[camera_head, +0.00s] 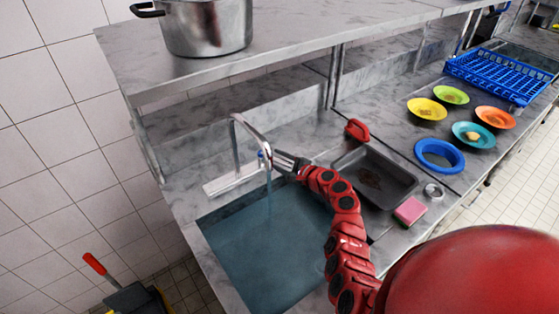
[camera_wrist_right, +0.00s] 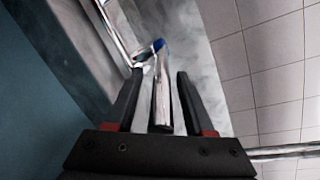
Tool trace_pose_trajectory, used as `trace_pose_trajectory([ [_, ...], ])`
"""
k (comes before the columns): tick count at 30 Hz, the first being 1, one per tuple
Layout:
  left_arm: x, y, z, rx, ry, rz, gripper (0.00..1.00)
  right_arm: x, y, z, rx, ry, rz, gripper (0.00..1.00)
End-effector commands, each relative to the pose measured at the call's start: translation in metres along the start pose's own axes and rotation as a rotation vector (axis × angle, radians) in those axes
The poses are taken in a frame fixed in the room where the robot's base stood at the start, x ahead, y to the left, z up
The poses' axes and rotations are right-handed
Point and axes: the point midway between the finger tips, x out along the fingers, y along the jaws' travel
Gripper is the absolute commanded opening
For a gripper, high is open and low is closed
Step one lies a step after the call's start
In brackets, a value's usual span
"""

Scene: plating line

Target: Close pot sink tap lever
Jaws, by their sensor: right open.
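The chrome sink tap (camera_head: 236,140) stands at the back edge of the sink (camera_head: 255,245), its spout arching forward. A thin bluish stream appears to run down from it into the water filling the basin. My right gripper (camera_head: 277,159) is at the tap, beside the spout. In the right wrist view, a chrome lever-like bar (camera_wrist_right: 162,105) with a blue part at its far end lies between the two spread fingers of my right gripper (camera_wrist_right: 160,73). Gaps show on both sides of the bar. In the head view the gripper partly hides the lever. My left gripper is not in view.
A steel pot (camera_head: 207,28) stands on the shelf above the sink. Right of the basin are a dirty grey pan (camera_head: 395,185), a red object (camera_head: 357,130), a pink sponge (camera_head: 410,210) and a blue plate (camera_head: 438,163). Several food plates and a blue rack (camera_head: 500,76) lie farther right.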

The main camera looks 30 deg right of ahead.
Motion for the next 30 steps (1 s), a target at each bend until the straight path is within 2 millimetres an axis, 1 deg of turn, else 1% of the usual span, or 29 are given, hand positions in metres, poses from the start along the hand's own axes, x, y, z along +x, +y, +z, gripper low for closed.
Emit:
trace_pose_trajectory([
  [3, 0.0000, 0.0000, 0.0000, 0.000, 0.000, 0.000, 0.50, -0.0002, -0.0003, -0.0001, 0.000, 0.000, -0.001, 0.53],
  [4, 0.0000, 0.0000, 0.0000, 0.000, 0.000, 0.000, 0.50, -0.0002, -0.0004, 0.0000, 0.000, 0.000, -0.001, 0.50],
  [8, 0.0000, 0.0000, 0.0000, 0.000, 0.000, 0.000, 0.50, -0.0003, -0.0005, -0.0001, -0.001, 0.000, -0.001, 0.26],
  [9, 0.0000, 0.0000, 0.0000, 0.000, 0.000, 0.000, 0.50, -0.0003, -0.0005, 0.0000, 0.000, 0.000, -0.001, 0.19],
  [11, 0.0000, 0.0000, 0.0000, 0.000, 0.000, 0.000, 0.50, -0.0003, -0.0006, -0.0001, -0.001, 0.000, -0.001, 0.08],
  [12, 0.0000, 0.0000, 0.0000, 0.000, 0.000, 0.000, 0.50, -0.0003, -0.0005, 0.0000, -0.001, 0.000, -0.001, 0.01],
  [30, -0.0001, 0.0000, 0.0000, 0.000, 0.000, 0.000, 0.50, -0.0004, -0.0001, -0.0003, -0.001, 0.001, 0.000, 0.00],
])
